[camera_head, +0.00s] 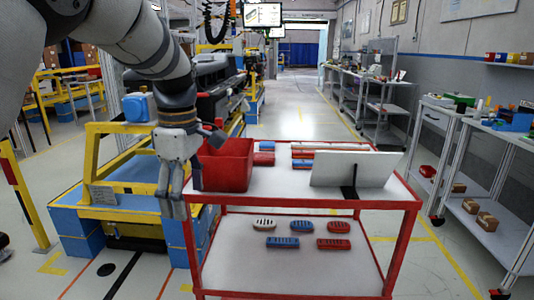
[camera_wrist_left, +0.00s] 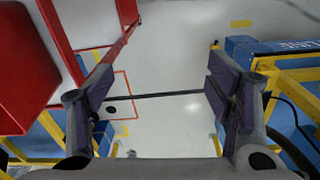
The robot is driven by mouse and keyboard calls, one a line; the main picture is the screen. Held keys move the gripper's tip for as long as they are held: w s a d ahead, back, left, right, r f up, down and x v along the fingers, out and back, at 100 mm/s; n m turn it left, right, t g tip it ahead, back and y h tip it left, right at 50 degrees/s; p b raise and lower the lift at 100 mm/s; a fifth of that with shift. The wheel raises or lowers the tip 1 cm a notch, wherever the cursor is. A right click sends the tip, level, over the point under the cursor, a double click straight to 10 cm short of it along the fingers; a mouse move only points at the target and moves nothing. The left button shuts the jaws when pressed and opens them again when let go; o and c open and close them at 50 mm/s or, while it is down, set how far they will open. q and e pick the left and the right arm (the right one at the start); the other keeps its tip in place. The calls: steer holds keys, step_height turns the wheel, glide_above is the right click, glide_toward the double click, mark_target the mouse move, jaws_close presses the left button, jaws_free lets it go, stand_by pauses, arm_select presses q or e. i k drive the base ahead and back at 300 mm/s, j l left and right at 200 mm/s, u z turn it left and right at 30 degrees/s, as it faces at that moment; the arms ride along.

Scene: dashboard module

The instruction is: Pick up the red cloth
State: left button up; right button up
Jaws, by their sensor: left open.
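I cannot make out a red cloth for certain in either view. My left gripper (camera_head: 178,203) hangs pointing down just left of the red bin (camera_head: 226,168), beside the cart's left edge. In the left wrist view my left gripper (camera_wrist_left: 160,95) is open, with only floor and a cart rail seen between its fingers. Nothing is held. The inside of the red bin is largely hidden. My right gripper is not in view.
The red-framed cart (camera_head: 300,200) has a white tilted panel (camera_head: 353,169) and small red and blue parts (camera_head: 264,157) on top. Several red and blue parts (camera_head: 301,226) lie on its lower shelf. A yellow-framed stand (camera_head: 120,185) is at left. Shelving (camera_head: 470,160) lines the right.

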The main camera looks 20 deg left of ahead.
mark_target(259, 159)
steer(key=i, duration=1.3)
